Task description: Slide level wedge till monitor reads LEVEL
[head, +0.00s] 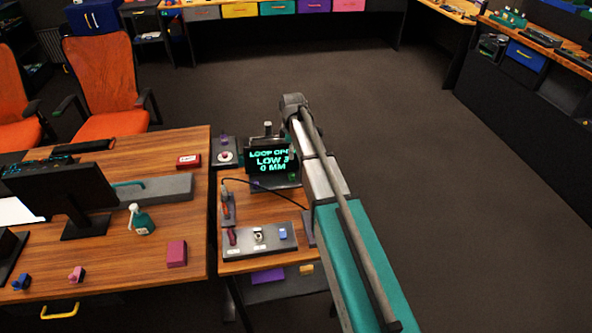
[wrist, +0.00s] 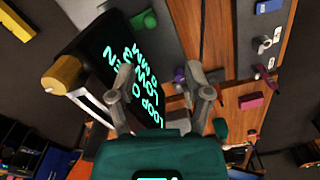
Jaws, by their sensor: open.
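The monitor (head: 268,160) is a small dark screen with green text on the small wooden desk. I read "LOOP OP…", "LOW" and "0 MM"; my arm hides its right edge. In the wrist view the monitor (wrist: 120,60) fills the left half, its text turned. My gripper (wrist: 161,85) is open there, one finger in front of the screen and the other to its right. I see nothing held between the fingers. A small purple part (wrist: 180,75) shows beside the right finger. I cannot tell which part is the level wedge. The head view does not show the fingers clearly.
A grey panel (head: 262,246) with red, white and blue parts lies in front of the monitor. A dark cable (head: 270,184) runs across the desk. Floor at right is clear.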

